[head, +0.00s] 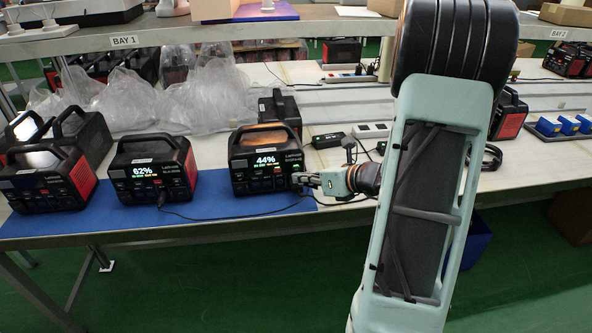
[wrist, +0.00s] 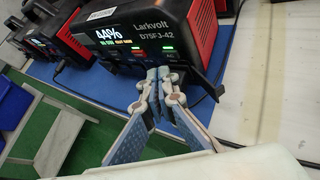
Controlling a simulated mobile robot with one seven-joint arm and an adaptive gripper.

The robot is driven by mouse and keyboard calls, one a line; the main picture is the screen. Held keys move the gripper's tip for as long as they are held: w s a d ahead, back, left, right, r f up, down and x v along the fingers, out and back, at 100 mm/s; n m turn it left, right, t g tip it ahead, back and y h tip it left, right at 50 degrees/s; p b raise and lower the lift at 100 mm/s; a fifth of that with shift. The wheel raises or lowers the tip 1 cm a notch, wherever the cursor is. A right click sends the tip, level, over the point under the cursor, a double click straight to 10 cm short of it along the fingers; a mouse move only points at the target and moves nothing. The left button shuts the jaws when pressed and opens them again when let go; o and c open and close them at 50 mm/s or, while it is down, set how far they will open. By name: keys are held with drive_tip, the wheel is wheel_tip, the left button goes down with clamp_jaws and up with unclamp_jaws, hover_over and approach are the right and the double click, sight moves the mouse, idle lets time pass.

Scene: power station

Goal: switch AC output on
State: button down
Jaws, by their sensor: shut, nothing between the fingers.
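The power station reading 44% (head: 265,160) stands on a blue mat, its front towards me. In the wrist view the same station (wrist: 150,25) is labelled Larkvolt D75FJ-42, with a lit display and small green lights on its front panel. My gripper (head: 299,179) is at the lower right of that front. In the wrist view my gripper (wrist: 158,74) is shut and empty, its fingertips at or very near the panel's lower part. The fingers hide part of the panel, and I cannot tell whether they touch it.
A station reading 62% (head: 152,170) stands to the left, with another (head: 45,182) at the far left. A black cable (head: 235,217) crosses the blue mat (head: 90,217). A power strip (head: 371,130) and a black adapter (head: 328,140) lie behind my gripper. Plastic bags (head: 205,95) lie behind.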

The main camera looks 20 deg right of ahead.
drive_tip(key=shift+s, duration=0.15)
drive_tip(key=s, duration=0.2)
drive_tip(key=s+a, duration=0.1)
drive_tip(key=s, duration=0.2)
drive_tip(key=shift+s+a+b, duration=0.25)
drive_tip(key=shift+s+b, duration=0.05)
idle(0.6)
